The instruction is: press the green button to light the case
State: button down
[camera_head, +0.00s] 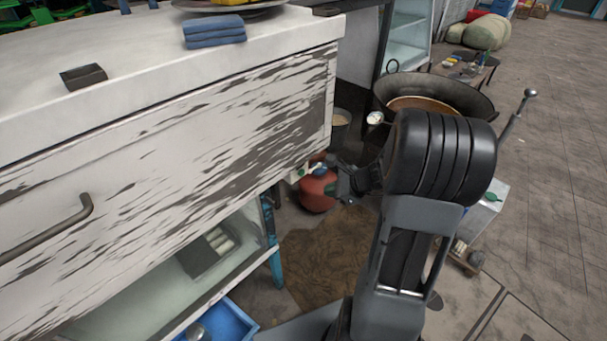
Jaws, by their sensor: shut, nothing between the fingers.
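The case is a white cabinet (130,160) with badly peeling paint and a glass-fronted lower part (160,290). A tray with pale items shows dimly behind the glass. A small pale box with a green spot, apparently the green button (300,172), sits under the counter's right end. My gripper (335,180) is dark and shut, with nothing held. It points left towards the button and seems a short gap to its right; the exact distance in depth cannot be told. My arm's wrist hides part of the area behind it.
A red gas cylinder (317,192) stands behind and below my gripper. A wide dark pan (440,92) is behind my wrist. A folded blue cloth (214,34) and a small dark metal piece (83,76) lie on the counter. Open paved floor (560,150) lies to the right.

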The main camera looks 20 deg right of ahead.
aim_at(302, 173)
jog(key=w+a, duration=0.2)
jog(key=w, duration=0.4)
jog(key=shift+a, duration=0.4)
jog(key=shift+w, duration=0.15)
dwell(1.8)
jog(key=shift+w+a, duration=0.2)
jog(key=shift+w, duration=0.15)
jog(key=shift+w+a, duration=0.1)
jog(key=shift+w, duration=0.15)
dwell(0.6)
jog(key=shift+w+a+r, duration=0.15)
jog(key=shift+w+r, duration=0.05)
jog(key=shift+w, duration=0.15)
dwell(0.8)
jog(key=shift+s, duration=0.2)
jog(key=shift+s+d+f, duration=0.15)
jog(key=shift+s+d, duration=0.05)
jog(key=shift+s, duration=0.1)
jog(key=shift+s+d+f, duration=0.1)
